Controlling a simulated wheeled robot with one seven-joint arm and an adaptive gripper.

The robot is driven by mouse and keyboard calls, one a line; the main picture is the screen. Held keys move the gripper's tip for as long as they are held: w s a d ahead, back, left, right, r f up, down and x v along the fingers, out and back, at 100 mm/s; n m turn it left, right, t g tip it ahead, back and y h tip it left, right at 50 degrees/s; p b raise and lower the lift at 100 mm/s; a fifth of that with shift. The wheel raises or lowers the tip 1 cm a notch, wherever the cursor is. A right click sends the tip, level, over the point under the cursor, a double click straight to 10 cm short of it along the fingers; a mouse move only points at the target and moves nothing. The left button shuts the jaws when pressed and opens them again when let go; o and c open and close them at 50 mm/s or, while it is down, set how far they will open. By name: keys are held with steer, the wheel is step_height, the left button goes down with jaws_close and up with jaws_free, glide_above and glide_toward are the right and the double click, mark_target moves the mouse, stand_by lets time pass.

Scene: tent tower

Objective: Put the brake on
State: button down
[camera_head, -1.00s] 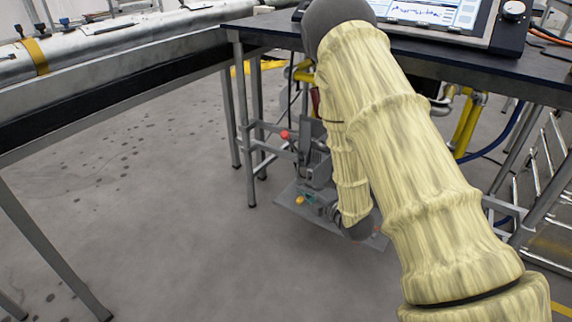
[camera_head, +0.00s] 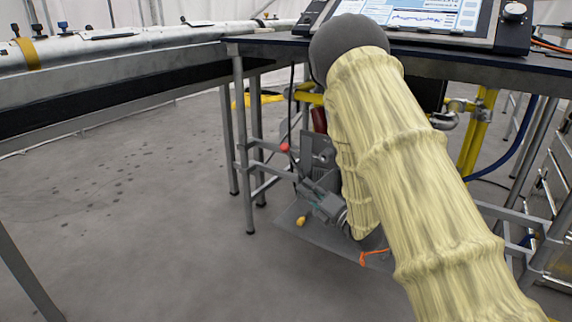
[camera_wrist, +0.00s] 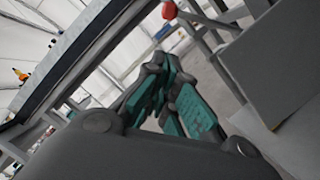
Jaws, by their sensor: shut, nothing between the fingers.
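A red knob (camera_head: 284,148) on a lever stands at the grey unit beneath the dark table; it also shows at the top of the wrist view (camera_wrist: 169,10). A yellow knob (camera_head: 300,221) and an orange handle-like piece (camera_head: 375,257) sit low by the grey base plate (camera_head: 330,236). I cannot tell which of these is the brake. My gripper (camera_head: 304,186), grey and teal, is low beside the unit, below and right of the red knob. In the wrist view its fingers (camera_wrist: 163,62) are together and empty, apart from the red knob. My arm hides part of the unit.
The dark table (camera_head: 270,42) with a control panel (camera_head: 430,20) stands above my gripper. Its metal legs (camera_head: 243,150) and crossbars are close on the left. Yellow pipes (camera_head: 476,135) and a blue hose (camera_head: 515,150) are on the right. The floor at left is clear.

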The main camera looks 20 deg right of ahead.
steer(key=shift+w, duration=0.1)
steer(key=d+r+b+x, duration=0.1)
steer(key=b+x, duration=0.5)
steer(key=x, duration=0.6)
steer(key=shift+w+d+r, duration=0.3)
steer(key=shift+w+d, duration=0.2)
steer(key=shift+w, duration=0.15)
